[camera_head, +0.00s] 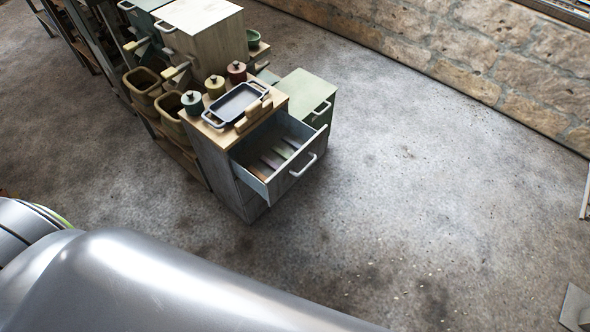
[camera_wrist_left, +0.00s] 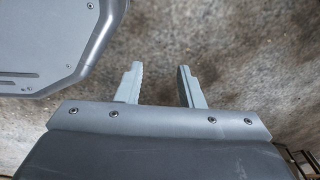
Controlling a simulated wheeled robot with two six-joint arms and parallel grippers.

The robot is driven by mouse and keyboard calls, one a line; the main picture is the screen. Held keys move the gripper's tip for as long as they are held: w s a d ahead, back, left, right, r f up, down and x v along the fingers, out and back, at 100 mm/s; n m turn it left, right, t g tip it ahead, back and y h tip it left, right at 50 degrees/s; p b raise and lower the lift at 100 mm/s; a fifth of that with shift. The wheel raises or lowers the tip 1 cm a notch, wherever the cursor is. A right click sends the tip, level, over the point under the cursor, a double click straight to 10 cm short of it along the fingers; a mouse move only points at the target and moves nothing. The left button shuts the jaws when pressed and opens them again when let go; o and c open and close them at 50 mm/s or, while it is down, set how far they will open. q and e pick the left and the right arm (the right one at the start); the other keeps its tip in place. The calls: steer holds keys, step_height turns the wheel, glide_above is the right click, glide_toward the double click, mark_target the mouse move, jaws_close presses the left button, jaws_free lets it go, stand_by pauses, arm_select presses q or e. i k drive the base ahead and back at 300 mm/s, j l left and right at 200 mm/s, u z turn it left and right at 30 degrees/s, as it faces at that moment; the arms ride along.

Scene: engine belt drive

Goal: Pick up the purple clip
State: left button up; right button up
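I cannot make out the purple clip for certain. An open drawer (camera_head: 313,150) in a grey cabinet (camera_head: 222,172) holds several flat strips in muted colours, one of them perhaps purplish, too small to identify. My left gripper (camera_wrist_left: 159,68) shows in the left wrist view with its two fingers apart and nothing between them, above bare floor. It does not show in the head view. My right gripper is in neither view.
A blue-grey tray (camera_head: 236,103) and lidded pots (camera_head: 215,86) stand on the cabinet's wooden top. A green cabinet (camera_head: 306,90) stands beside it. Brown bins (camera_head: 143,90) are on a rack to the left. The concrete floor (camera_head: 430,170) to the right is clear up to a stone wall (camera_head: 480,60).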

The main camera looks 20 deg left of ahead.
mark_target(263, 157)
steer(key=u, duration=0.95)
